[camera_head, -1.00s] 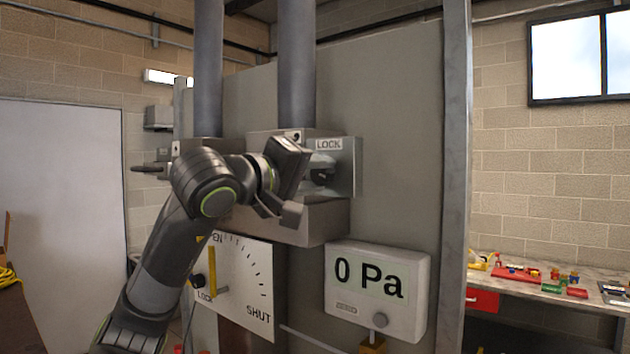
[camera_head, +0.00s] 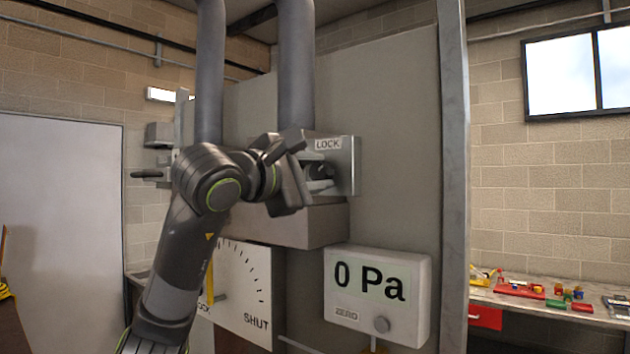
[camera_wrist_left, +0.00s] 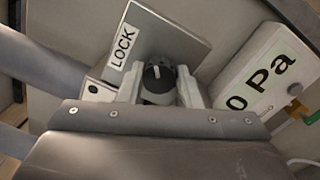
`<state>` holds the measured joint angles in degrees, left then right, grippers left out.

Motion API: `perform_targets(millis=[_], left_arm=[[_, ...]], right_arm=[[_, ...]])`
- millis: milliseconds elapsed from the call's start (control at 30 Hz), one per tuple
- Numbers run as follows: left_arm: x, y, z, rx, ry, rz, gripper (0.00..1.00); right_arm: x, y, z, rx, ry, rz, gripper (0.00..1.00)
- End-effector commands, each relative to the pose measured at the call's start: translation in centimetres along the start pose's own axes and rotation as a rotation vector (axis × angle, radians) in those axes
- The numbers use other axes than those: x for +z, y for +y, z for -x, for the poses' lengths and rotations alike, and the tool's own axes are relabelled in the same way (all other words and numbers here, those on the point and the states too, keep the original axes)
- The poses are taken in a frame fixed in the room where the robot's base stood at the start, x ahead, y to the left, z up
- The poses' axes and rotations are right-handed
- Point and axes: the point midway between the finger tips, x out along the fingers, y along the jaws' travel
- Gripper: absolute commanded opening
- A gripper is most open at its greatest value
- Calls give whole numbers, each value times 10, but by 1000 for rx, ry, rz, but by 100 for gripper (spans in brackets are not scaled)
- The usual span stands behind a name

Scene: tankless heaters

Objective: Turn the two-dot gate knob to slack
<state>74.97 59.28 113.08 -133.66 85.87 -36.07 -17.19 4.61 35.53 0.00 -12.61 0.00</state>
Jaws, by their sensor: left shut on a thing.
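A dark round knob with a pale pointer mark (camera_wrist_left: 158,72) sits beside a metal plate marked LOCK (camera_head: 345,165), which also shows in the left wrist view (camera_wrist_left: 165,38). I cannot make out any dots or the word slack. My left gripper (camera_head: 312,180) is at the knob on the grey housing. In the left wrist view its two fingers (camera_wrist_left: 160,88) stand on either side of the knob and are shut on it. In the head view the fingers partly hide the knob. My right gripper is not in view.
Below the housing (camera_head: 300,225) hang a dial board marked SHUT (camera_head: 250,295) and a white meter reading 0 Pa (camera_head: 378,290). Two grey pipes (camera_head: 297,70) rise above. A steel post (camera_head: 453,180) stands to the right. A bench with small items (camera_head: 545,295) is farther right.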

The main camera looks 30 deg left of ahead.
Motion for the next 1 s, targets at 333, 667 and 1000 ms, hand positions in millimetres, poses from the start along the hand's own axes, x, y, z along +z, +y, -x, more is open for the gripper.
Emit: perform_targets(millis=[333,667,1000], left_arm=[[0,-2,0,13,13,323,9],[0,-1,0,22,25,563,9],[0,-1,0,26,31,678,9]], right_arm=[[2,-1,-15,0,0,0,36],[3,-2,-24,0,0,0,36],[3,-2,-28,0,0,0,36]])
